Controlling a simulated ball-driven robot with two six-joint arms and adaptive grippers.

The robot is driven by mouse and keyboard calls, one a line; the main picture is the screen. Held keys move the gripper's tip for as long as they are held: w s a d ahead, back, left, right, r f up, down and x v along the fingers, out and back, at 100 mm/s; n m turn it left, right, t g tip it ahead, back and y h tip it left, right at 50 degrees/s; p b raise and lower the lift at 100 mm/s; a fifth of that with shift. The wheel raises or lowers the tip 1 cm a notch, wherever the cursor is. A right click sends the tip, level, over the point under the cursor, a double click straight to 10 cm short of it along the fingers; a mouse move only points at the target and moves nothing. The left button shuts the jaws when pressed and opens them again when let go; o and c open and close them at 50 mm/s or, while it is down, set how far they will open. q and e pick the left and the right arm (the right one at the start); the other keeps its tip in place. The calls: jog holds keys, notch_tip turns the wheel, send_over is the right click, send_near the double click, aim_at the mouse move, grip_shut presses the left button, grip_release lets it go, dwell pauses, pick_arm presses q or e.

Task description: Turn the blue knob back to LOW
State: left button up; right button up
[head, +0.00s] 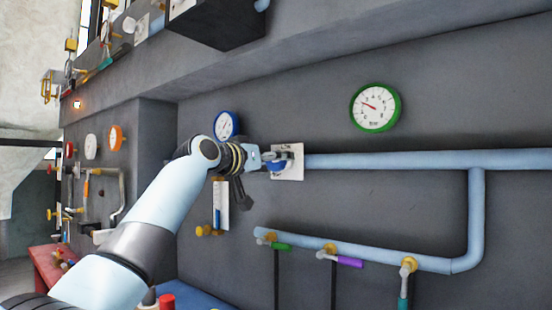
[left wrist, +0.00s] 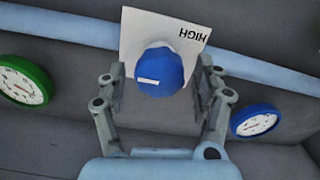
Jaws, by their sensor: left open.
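The blue knob (left wrist: 160,72) sits on a white plate (left wrist: 140,35) on the grey wall. A white mark runs across its face. The word HIGH shows on the plate, upside down in the left wrist view; no LOW label is readable there. In the head view the knob (head: 277,165) is partly hidden by my gripper, with the plate (head: 297,163) behind it. My left gripper (left wrist: 160,88) is open, with one finger on each side of the knob. I cannot tell whether the fingers touch it. My right gripper is not in view.
A light blue pipe (head: 400,160) runs right from the plate. A green-rimmed gauge (head: 375,107) and a blue-rimmed gauge (head: 227,125) hang above. A lower pipe (head: 350,253) carries green, purple and teal-handled valves. The wall between the pipes is clear.

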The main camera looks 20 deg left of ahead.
pick_arm(q)
jog(key=shift+w+d, duration=0.2)
jog(key=shift+w, duration=0.35)
jog(key=c, duration=1.2)
